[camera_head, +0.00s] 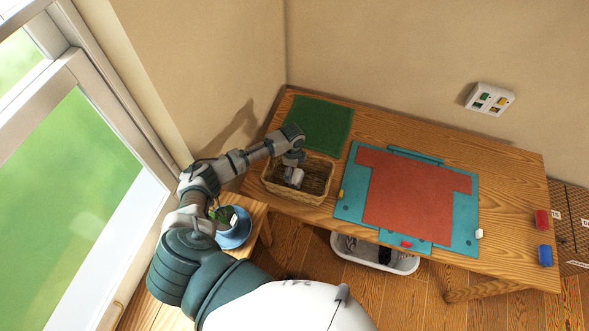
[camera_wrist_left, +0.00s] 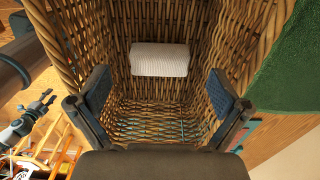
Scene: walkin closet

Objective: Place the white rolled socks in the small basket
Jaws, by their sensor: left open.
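The white rolled socks (camera_wrist_left: 159,59) lie inside the small wicker basket (camera_wrist_left: 180,125), against its far wall in the left wrist view. The basket (camera_head: 325,191) stands on the wooden table, left of the teal board, in the head view. My left gripper (camera_head: 293,178) reaches down into the basket. In the left wrist view its two padded fingers (camera_wrist_left: 160,92) are spread wide with nothing between them, apart from the socks. In the head view I cannot clearly separate the socks from the gripper.
A green mat (camera_head: 319,124) lies behind the basket. A red cloth (camera_head: 415,195) lies on a teal board (camera_head: 350,205) to the right. A blue pot with a plant (camera_head: 236,236) stands on a lower surface at left. A white bin (camera_head: 403,265) is under the table.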

